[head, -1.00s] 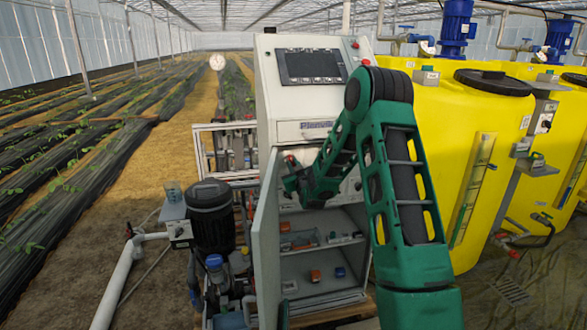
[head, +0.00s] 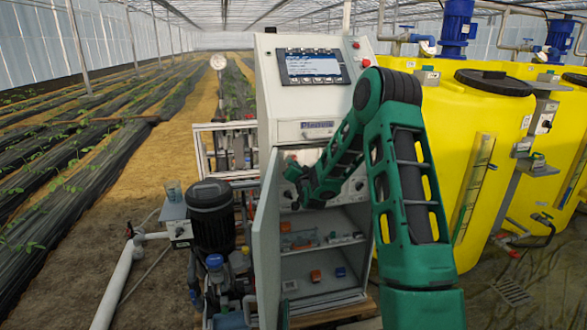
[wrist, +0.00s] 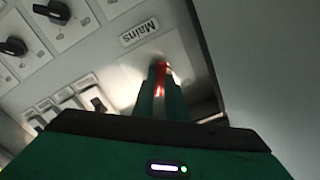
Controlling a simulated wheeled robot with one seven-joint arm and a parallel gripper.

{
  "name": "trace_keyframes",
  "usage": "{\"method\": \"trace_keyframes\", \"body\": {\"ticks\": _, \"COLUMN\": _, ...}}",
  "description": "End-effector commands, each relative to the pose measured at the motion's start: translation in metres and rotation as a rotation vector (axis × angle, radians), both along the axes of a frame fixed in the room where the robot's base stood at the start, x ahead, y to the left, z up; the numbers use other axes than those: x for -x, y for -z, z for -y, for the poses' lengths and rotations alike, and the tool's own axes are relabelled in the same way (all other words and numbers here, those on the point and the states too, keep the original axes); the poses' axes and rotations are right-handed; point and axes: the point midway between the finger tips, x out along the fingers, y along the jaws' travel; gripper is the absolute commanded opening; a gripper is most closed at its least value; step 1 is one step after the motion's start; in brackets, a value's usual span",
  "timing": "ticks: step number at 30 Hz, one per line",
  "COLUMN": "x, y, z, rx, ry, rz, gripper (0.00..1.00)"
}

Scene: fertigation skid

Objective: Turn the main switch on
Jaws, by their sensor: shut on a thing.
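The main switch (wrist: 162,70) has a red handle and sits on a light plate by the label "Mains" (wrist: 138,32) in the wrist view. My gripper (wrist: 163,92) is shut on the red handle, which shows between the two fingers; the fingers hide part of it. The cabinet's display (head: 312,66) is lit blue with white text.
The cabinet's open door (head: 266,240) stands just left of my gripper. Black rotary knobs (wrist: 12,46) and a row of breakers (wrist: 92,98) are on the panel beside the switch. Yellow tanks (head: 440,120) stand to the right, a black pump (head: 211,215) to the left.

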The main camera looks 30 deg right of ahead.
Motion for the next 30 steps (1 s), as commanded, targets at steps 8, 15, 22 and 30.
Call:
{"method": "trace_keyframes", "body": {"ticks": 8, "x": 0.0012, "y": 0.0016, "z": 0.0013, "rx": -0.136, "ry": 0.002, "rz": 0.037, "gripper": 0.00}}
{"method": "trace_keyframes", "body": {"ticks": 15, "x": 0.0015, "y": 0.0019, "z": 0.0020, "rx": -0.187, "ry": 0.003, "rz": 0.051, "gripper": 0.00}}
{"method": "trace_keyframes", "body": {"ticks": 22, "x": 0.0018, "y": 0.0022, "z": 0.0026, "rx": -0.195, "ry": 0.004, "rz": 0.052, "gripper": 0.00}}
{"method": "trace_keyframes", "body": {"ticks": 30, "x": 0.0020, "y": 0.0025, "z": 0.0033, "rx": -0.193, "ry": 0.005, "rz": 0.052, "gripper": 0.24}}
